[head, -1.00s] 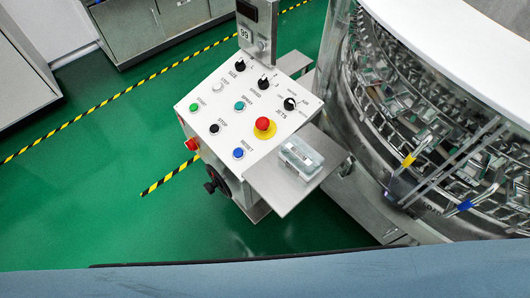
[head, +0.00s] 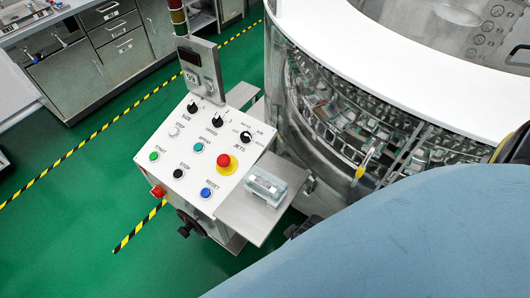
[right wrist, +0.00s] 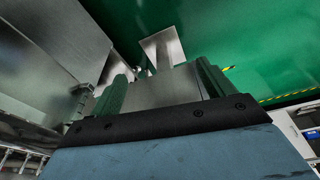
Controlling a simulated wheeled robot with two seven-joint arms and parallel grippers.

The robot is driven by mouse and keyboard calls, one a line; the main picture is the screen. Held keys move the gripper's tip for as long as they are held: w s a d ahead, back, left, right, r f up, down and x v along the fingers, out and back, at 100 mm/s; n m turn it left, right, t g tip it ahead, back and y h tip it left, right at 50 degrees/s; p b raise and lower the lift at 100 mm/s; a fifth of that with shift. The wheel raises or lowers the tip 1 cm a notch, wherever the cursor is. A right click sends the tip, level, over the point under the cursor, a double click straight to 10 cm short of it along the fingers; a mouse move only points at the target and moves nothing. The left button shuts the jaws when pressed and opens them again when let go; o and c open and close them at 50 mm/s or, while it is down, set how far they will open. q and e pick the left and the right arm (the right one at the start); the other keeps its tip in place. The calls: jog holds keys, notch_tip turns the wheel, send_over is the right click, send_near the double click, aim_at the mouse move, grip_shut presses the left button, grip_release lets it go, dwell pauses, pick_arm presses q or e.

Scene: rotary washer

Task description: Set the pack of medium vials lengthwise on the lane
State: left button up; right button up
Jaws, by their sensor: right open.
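The pack of vials (head: 265,188), a small clear box with pale contents, lies on the flat metal shelf (head: 247,222) at the right side of the control panel. No gripper touches it in the head view. I cannot make out the lane with certainty. My right gripper (right wrist: 160,82) shows in the right wrist view with its two fingers apart and nothing between them; beyond them are bare metal surfaces and green floor. My left gripper is in neither view.
The control panel (head: 200,152) has several buttons and a red emergency stop (head: 225,164). The round washer (head: 335,125) with a white rim stands at the right, with a yellow-tipped rod (head: 360,171) at its side. Grey cabinets (head: 95,62) stand at the back left. Green floor is open at left.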

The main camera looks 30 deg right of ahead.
jog(key=n+t+y+p, duration=0.1)
jog(key=n+p, duration=0.1)
jog(key=p, duration=0.1)
send_near(268, 182)
jog(key=b+x, duration=0.1)
jog(key=x, duration=0.6)
jog(key=shift+d+f, duration=0.1)
jog(key=shift+d, duration=0.05)
jog(key=shift+b+x, duration=0.45)
jog(key=shift+x, duration=2.45)
jog(key=shift+c, duration=0.4)
jog(key=c, duration=1.2)
